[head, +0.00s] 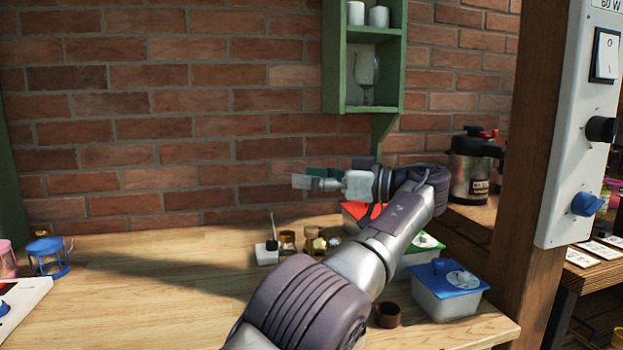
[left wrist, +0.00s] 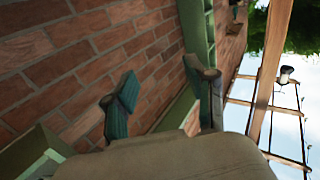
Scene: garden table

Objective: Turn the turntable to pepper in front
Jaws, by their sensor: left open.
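My left gripper (head: 308,177) is raised in front of the brick wall, well above the table, with its fingers pointing left. Its fingers are apart with nothing between them; they also show apart in the left wrist view (left wrist: 160,80). Below it on the table stand small jars with brownish contents, one on the left (head: 288,242) and one on the right (head: 315,244). I cannot tell which holds pepper. No turntable can be made out clearly; my arm covers part of the table there. My right gripper is not in view.
A white holder (head: 266,254) stands beside the jars. Lidded tubs, red (head: 357,212), green (head: 428,242) and blue (head: 455,277), stand at the right, with a brown cup (head: 388,315) nearby. A green shelf (head: 340,60) hangs above. The table's middle left (head: 150,280) is clear.

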